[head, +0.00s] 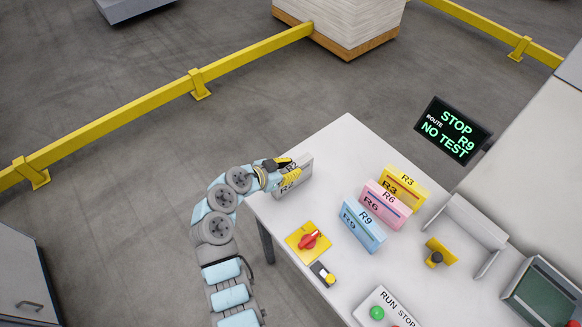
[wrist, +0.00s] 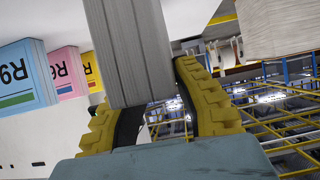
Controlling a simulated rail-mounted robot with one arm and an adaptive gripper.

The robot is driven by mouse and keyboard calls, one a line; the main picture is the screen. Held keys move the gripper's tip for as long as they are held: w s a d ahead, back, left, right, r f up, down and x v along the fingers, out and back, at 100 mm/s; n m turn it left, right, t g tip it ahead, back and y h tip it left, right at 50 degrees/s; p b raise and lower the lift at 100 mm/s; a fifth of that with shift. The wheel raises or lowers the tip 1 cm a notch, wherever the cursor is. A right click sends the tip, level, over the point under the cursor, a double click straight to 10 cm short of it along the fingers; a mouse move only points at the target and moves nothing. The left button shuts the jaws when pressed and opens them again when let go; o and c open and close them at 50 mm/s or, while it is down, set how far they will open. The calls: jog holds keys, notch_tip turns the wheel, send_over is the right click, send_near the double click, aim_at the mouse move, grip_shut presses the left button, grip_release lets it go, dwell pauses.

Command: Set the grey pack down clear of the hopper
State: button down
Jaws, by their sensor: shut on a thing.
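The grey pack (head: 296,180) is at the left edge of the white table, upright, with dark lettering too small to read. My gripper (head: 282,168) is shut on it from the left. In the wrist view the grey pack (wrist: 128,45) stands between the two yellow fingers of my gripper (wrist: 160,118). Whether its underside touches the table cannot be told. A white angled chute-like part (head: 467,220) at the table's right may be the hopper; the pack is well apart from it.
Blue R9 (head: 363,224), pink R6 (head: 386,204) and yellow R3 (head: 404,187) packs stand in a row mid-table. A red switch (head: 309,240) and a RUN/STOP panel (head: 385,308) are nearer. The display (head: 453,130) reads STOP, ROUTE R9, NO TEST. The table's back corner (head: 345,135) is clear.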

jog(key=shift+f, duration=0.1)
jog(key=c, duration=1)
grip_release()
jog(key=shift+o, duration=0.2)
